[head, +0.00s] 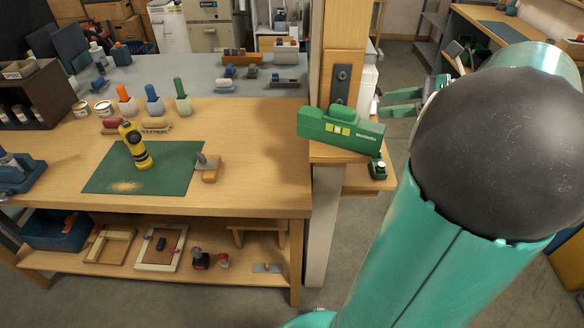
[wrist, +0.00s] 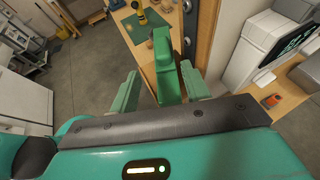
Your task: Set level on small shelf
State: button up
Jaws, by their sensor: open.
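In the wrist view the level (wrist: 170,82) lies ahead between the spread fingers of my gripper (wrist: 163,95), with nothing held.
The wooden post (head: 342,50) carries a dark metal plate. A lower ledge (head: 360,181) holds a small dark green item (head: 377,168). Open floor lies below.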

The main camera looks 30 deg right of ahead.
aim_at(342, 121)
jog(key=w+a+f+n+g+h, duration=0.1)
jog(key=w+a+f+n+g, duration=0.15)
jog(key=a+n, duration=0.55)
jog(key=w+a+f+n+g, duration=0.1)
jog(key=a+f+n+g, duration=0.2)
jog(key=a, duration=0.8)
jog(key=s+a+f+n+h, duration=0.1)
jog(key=s+a+n+h, duration=0.1)
jog(key=a+n, duration=0.4)
jog(key=s+a+f+n+h, duration=0.2)
jog(key=a+n, duration=0.5)
jog(key=n, duration=0.5)
jog(key=shift+s+a+f+h, duration=0.25)
jog(key=shift+s+h, duration=0.3)
jog(key=shift+h, duration=0.65)
